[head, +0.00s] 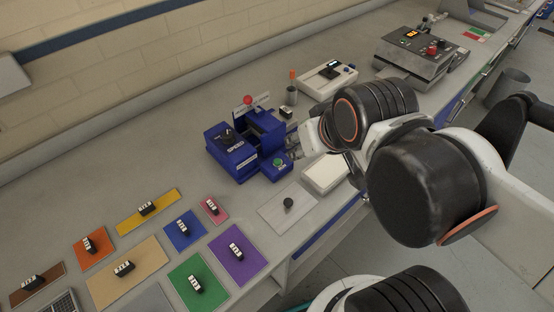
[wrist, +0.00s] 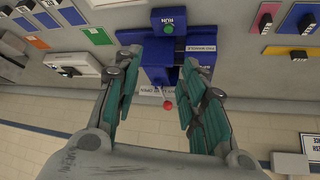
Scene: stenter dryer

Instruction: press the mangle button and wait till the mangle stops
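The blue mangle unit (head: 262,130) stands on the grey bench in the head view. Its green button (head: 278,162) sits on a small blue box at its front. In the wrist view the green button (wrist: 168,29) shows beside a RUN label, beyond the fingertips. The label on the blue mangle body (wrist: 160,56) reads PAD MANGLE. A red ball knob (head: 248,100) stands at its back; it also shows in the wrist view (wrist: 168,105). My gripper (wrist: 160,66) is open and empty, its teal-padded fingers either side of the mangle. In the head view my arm partly hides it.
A blue SPEED box (head: 232,152) adjoins the mangle on the left. A white instrument (head: 327,80) and a grey control box (head: 415,55) stand farther right. Coloured mats (head: 198,283) with small black blocks cover the near left. A pale plate with a dark knob (head: 288,204) lies in front.

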